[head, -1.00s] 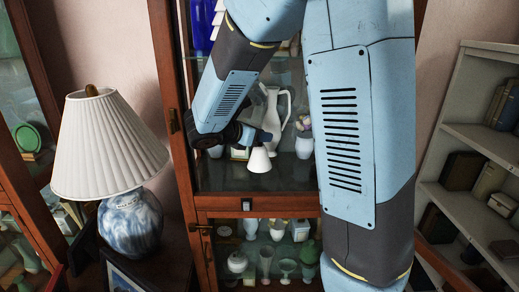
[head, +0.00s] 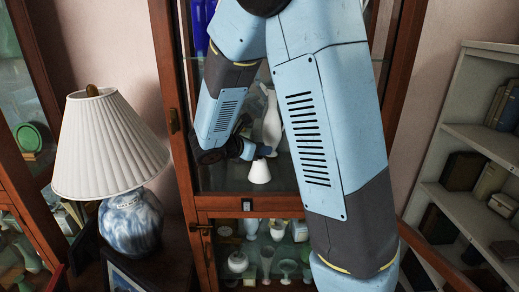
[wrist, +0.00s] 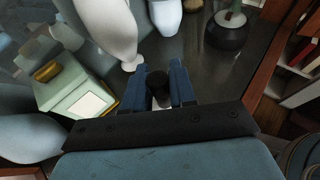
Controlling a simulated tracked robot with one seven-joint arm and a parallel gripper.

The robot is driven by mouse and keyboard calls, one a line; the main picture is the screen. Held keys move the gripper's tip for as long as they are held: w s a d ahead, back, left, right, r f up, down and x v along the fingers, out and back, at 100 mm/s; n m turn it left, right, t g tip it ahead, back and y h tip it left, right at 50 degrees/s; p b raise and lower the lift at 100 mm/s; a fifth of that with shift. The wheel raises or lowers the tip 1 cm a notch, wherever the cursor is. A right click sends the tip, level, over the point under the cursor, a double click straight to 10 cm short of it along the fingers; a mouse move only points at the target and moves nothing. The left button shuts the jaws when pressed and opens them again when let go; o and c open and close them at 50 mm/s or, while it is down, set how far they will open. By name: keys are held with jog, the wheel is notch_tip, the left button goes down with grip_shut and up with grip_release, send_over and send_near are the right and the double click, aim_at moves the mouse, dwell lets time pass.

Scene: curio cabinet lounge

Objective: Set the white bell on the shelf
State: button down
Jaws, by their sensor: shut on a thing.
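The white bell (head: 260,172) hangs upright, mouth down, under my gripper (head: 262,152) in the head view, low in the open middle part of the wooden cabinet. In the wrist view my gripper (wrist: 159,88) has its two blue fingers shut around the bell's dark handle (wrist: 158,80). The bell's white body is mostly hidden there. The dark shelf (wrist: 215,85) spreads out beyond the fingertips. I cannot tell whether the bell's rim touches the shelf.
A tall white pitcher (head: 272,122) stands just behind the bell. In the wrist view, a pale green box (wrist: 78,98) is left and a dark round pot (wrist: 228,30) upper right. A pleated lamp (head: 108,148) stands left of the cabinet. Bare shelf lies right of the fingers.

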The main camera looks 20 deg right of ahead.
jog(key=c, duration=0.9)
grip_release()
jog(key=shift+r, duration=0.1)
jog(key=v, duration=1.2)
jog(key=s+d+r+m+g+y, duration=0.3)
jog(key=s+d+m+g+y, duration=0.15)
jog(key=s+d+m, duration=0.6)
jog(key=shift+s+a+r+m+t+y, duration=0.25)
jog(key=shift+s+r+m+t+y, duration=0.75)
jog(key=shift+s+m, duration=1.15)
jog(key=shift+s+a+r+m+t+y, duration=0.2)
jog(key=shift+s+r+m+t+y, duration=0.3)
jog(key=shift+s+m+y, duration=1.3)
jog(key=shift+s+a+r+m+t+y, duration=0.25)
jog(key=shift+s+r+m+t+y, duration=0.6)
jog(key=shift+s+m, duration=1.6)
jog(key=shift+f, duration=0.1)
